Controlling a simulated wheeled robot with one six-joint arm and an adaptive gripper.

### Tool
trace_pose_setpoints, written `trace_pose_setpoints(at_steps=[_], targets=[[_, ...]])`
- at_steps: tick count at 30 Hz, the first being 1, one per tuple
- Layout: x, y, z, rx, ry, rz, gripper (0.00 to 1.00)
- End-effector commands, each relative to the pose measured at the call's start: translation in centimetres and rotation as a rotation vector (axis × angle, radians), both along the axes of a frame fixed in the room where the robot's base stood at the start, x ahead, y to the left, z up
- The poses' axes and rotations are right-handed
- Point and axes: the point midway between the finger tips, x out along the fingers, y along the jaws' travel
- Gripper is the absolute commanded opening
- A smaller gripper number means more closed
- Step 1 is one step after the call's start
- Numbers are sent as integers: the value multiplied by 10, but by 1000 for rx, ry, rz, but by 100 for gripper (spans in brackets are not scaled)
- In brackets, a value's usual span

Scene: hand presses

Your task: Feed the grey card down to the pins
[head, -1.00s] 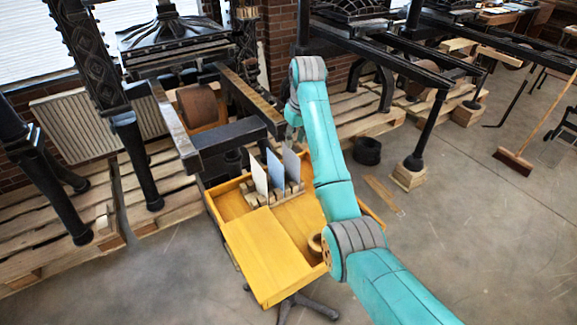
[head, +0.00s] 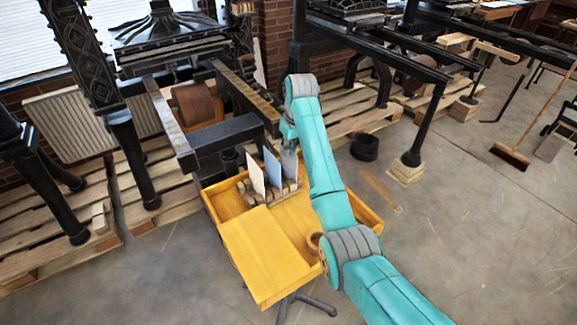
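The grey card (head: 289,163) stands upright at the right end of a row of three cards in a wooden rack (head: 291,187). A blue card (head: 272,168) and a white card (head: 256,174) stand to its left. My gripper (head: 289,143) is at the top edge of the grey card, partly hidden by my teal arm. Its fingers are too small and dark to tell whether they are shut on the card. I cannot make out any pins.
The rack stands in a yellow wooden tray (head: 225,207) with a flat yellow board (head: 266,257) at its front. A small round wooden item (head: 314,242) lies beside my arm. A black hand press (head: 225,132) stands close behind the tray. Open floor lies to the right.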

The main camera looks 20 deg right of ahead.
Motion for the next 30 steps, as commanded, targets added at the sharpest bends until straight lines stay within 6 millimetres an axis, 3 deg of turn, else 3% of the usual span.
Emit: trace_pose_setpoints(at_steps=[12, 30], targets=[[0, 0, 2, 0, -1, 0, 0], [0, 0, 27, 0, -1, 0, 0]])
